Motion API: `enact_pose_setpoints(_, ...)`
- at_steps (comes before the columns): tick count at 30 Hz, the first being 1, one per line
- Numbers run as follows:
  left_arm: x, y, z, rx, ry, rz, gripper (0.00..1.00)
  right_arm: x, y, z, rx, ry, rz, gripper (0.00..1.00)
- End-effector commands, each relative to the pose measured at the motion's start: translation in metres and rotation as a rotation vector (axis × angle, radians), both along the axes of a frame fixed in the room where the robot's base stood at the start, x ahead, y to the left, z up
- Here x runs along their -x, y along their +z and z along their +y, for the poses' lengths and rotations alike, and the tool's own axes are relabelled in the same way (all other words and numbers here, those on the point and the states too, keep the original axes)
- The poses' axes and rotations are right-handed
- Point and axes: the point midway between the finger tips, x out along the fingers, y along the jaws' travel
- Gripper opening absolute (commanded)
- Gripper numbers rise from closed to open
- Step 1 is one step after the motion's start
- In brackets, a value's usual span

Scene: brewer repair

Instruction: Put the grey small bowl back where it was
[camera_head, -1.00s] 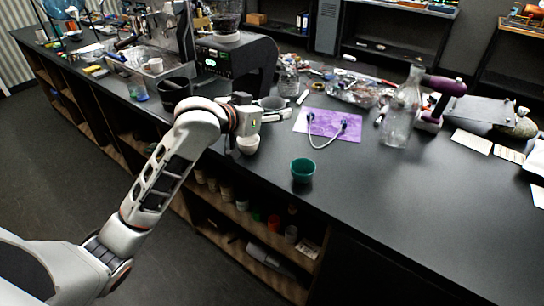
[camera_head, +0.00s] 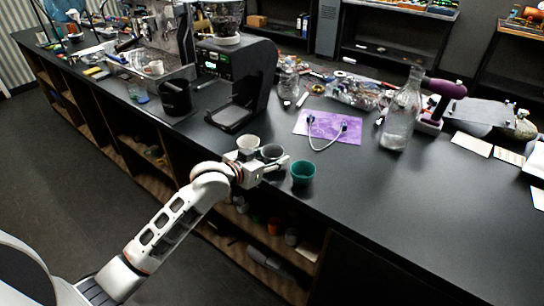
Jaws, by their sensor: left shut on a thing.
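The grey small bowl (camera_head: 271,152) is in my left gripper (camera_head: 275,162), over the front part of the black counter. The gripper is shut on it, and its fingers partly hide the bowl. The bowl looks upright. It is between a white cup (camera_head: 248,142) on its left and a teal bowl (camera_head: 303,171) on its right. I cannot tell whether the grey bowl touches the counter. My right gripper is not in view.
A black coffee machine (camera_head: 240,85) stands behind, with a black pitcher (camera_head: 175,98) to its left. A purple mat (camera_head: 328,128) with a cable lies behind the teal bowl. A glass flask (camera_head: 400,120) stands at right. The counter's front right is clear.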

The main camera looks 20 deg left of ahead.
Motion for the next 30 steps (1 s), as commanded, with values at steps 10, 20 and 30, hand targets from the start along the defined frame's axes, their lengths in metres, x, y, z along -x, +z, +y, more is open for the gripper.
enact_pose_setpoints(10,0.000,-0.002,0.000,0.001,0.000,-0.001,0.18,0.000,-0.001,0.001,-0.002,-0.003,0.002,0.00)
enact_pose_setpoints(20,0.000,-0.003,0.000,0.001,0.000,0.000,0.52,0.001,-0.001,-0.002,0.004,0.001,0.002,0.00)
enact_pose_setpoints(30,0.024,0.008,0.009,0.000,0.000,0.000,0.52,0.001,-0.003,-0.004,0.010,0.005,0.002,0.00)
